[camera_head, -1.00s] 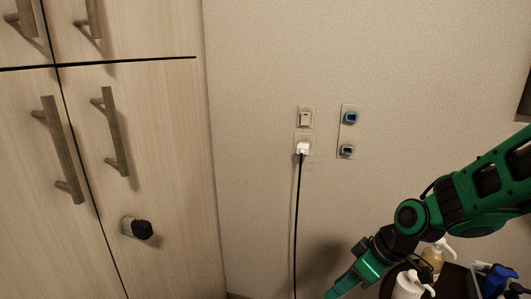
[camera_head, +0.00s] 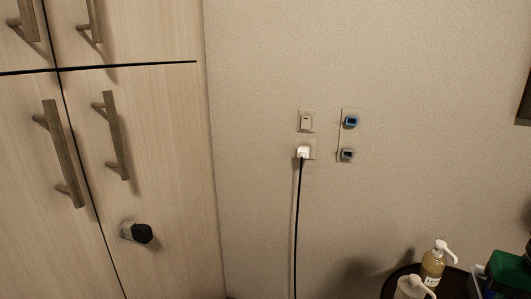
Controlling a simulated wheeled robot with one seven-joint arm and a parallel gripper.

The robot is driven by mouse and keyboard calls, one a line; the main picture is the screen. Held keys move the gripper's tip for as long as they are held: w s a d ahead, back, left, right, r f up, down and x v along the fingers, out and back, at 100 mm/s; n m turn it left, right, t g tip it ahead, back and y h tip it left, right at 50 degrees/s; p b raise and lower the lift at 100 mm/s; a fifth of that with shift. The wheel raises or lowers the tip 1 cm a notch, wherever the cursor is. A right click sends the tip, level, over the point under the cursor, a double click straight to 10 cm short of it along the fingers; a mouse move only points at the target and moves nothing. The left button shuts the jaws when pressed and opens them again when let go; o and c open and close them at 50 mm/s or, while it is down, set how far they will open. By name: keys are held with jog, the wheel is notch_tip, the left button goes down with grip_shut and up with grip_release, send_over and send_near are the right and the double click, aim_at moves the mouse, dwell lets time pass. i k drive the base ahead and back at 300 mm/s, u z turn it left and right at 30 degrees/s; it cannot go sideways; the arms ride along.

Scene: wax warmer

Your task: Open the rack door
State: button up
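The rack is a pale wooden cabinet at the left of the head view. Its lower right door (camera_head: 170,180) is shut, with an upright bar handle (camera_head: 116,135) and a dark round knob or lock (camera_head: 137,232) below it. The lower left door (camera_head: 25,200) is also shut, with a longer bar handle (camera_head: 63,155). Two upper doors show only their lower parts and handles. My gripper is out of view.
A dark round table (camera_head: 455,288) at the lower right holds an amber pump bottle (camera_head: 432,265) and a white pump bottle (camera_head: 410,288). A plug (camera_head: 303,153) with a hanging black cord is in the wall. The space before the doors looks clear.

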aim_at(137, 132)
jog(key=u, duration=1.35)
